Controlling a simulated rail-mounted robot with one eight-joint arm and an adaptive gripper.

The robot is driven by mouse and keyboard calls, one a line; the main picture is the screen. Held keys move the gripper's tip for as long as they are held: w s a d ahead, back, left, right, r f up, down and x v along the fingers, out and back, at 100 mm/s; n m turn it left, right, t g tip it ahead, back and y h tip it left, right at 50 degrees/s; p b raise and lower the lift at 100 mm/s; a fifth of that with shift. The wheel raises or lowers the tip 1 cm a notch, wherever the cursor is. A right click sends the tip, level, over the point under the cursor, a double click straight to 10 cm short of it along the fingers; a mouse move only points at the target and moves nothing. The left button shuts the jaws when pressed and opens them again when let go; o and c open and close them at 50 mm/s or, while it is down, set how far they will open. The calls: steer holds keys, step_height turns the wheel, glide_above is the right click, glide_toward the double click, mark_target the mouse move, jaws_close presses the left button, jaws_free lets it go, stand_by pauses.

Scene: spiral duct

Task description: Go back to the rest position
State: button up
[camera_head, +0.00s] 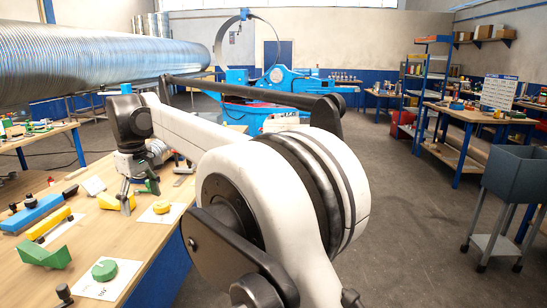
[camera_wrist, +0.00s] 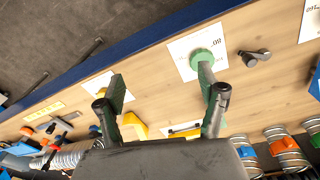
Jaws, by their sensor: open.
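My gripper (camera_head: 128,196) is over the wooden workbench (camera_head: 120,230), pointing down, with its fingers apart. In the wrist view its two dark fingers (camera_wrist: 162,98) stand wide apart, and I see nothing held between them. Bench top and part of a yellow piece (camera_wrist: 135,125) show in the gap. Green strips show at both fingertips; I cannot tell whether these belong to the fingers. In the head view a yellow piece lies close by the fingers; contact cannot be told.
On the bench are a green knob on a white card (camera_head: 104,271), a yellow knob (camera_head: 161,207), a green block (camera_head: 43,254) and a blue block (camera_head: 32,212). A large spiral duct (camera_head: 90,62) lies behind. A grey cart (camera_head: 510,185) stands right; the floor between is clear.

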steer(key=s+d+r+m+t, duration=0.1)
steer(key=d+r+m, duration=0.2)
steer(key=d, duration=1)
steer(key=s+d+r+m+t, duration=0.15)
steer(key=d+r, duration=0.25)
steer(key=d, duration=0.9)
steer(key=s+d+f+m+t, duration=0.1)
steer(key=s+d+m, duration=0.1)
steer(key=s+d, duration=0.45)
steer(key=s+d+f+m, duration=0.1)
steer(key=s+d+m, duration=0.15)
steer(key=d, duration=0.65)
steer(key=s+d+f+m+t, duration=0.1)
steer(key=s+d+f+m, duration=0.1)
steer(key=s+d+f, duration=0.4)
steer(key=s+d+f+m+t, duration=0.2)
steer(key=s+d+f, duration=0.4)
steer(key=s, duration=0.5)
steer(key=shift+d+f+m+h, duration=0.2)
steer(key=shift+d+m+h, duration=0.2)
steer(key=shift+d, duration=0.65)
